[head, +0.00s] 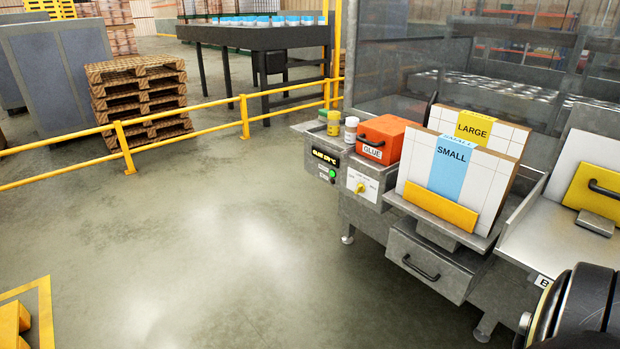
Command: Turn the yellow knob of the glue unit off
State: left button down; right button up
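The yellow knob (360,188) sits on a white plate on the front of the glue unit (335,186), a grey metal box at the right of centre. Small marks are printed around the knob, too small to read. Left of it a small dark display (325,157) has lit yellow characters, and a green light (332,173) glows below. An orange box with a "GLUE" label (380,138) sits on top of the unit. Neither gripper shows. A dark rounded part of mine (580,310) fills the lower right corner.
A yellow rail (190,130) crosses behind. The floor (210,260) left of the unit is clear.

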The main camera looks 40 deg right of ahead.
aim_at(360, 187)
jog(key=i, duration=2)
jog(key=z, duration=1.1)
jog(key=i, duration=1.25)
jog(key=z, duration=1.25)
